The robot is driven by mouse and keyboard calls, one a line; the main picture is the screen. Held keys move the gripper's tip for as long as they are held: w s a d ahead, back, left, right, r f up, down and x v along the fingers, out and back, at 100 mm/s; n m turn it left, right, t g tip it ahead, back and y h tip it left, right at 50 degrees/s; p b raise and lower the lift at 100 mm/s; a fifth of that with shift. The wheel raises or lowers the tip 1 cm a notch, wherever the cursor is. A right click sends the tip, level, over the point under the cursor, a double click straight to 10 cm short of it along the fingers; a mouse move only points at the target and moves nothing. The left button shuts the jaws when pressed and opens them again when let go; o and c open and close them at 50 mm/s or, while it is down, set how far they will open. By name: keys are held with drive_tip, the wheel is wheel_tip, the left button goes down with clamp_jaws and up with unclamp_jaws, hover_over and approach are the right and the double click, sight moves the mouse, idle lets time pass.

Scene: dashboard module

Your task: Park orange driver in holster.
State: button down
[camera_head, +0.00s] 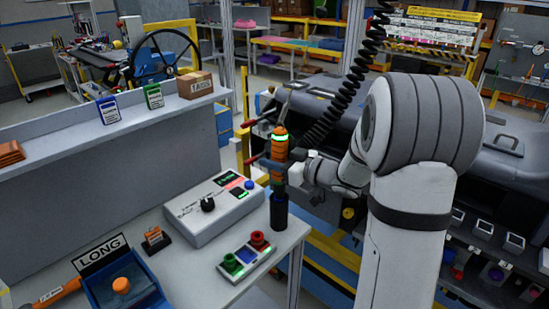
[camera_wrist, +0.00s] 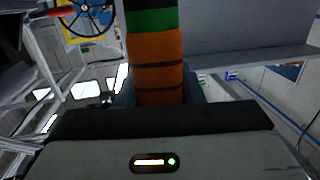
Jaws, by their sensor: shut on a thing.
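The orange driver (camera_head: 280,148) stands nearly upright, with a lit green band near its top. My gripper (camera_head: 281,165) is shut around its lower body. In the wrist view the driver's orange grip (camera_wrist: 157,62) with dark rings rises between my fingers (camera_wrist: 158,98). A black upright cylinder (camera_head: 279,215), which looks like the holster, is directly below the driver at the table's right edge. I cannot tell whether the driver's lower end is inside it or just above it.
A grey control box (camera_head: 215,208) and a button panel (camera_head: 246,254) are left of the black cylinder. A blue bin (camera_head: 148,293) labelled LONG is at the lower left. A black coiled cable (camera_head: 345,90) hangs near my arm. Red-handled clamps (camera_head: 249,159) are close behind the driver.

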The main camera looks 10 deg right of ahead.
sight(274, 177)
drive_tip(key=shift+f+b, duration=1.7)
drive_tip(key=shift+f, duration=1.1)
drive_tip(key=c, duration=0.9)
unclamp_jaws()
drive_tip(key=v, duration=0.7)
drive_tip(key=shift+s+d, duration=0.25)
drive_tip(key=shift+s, duration=0.1)
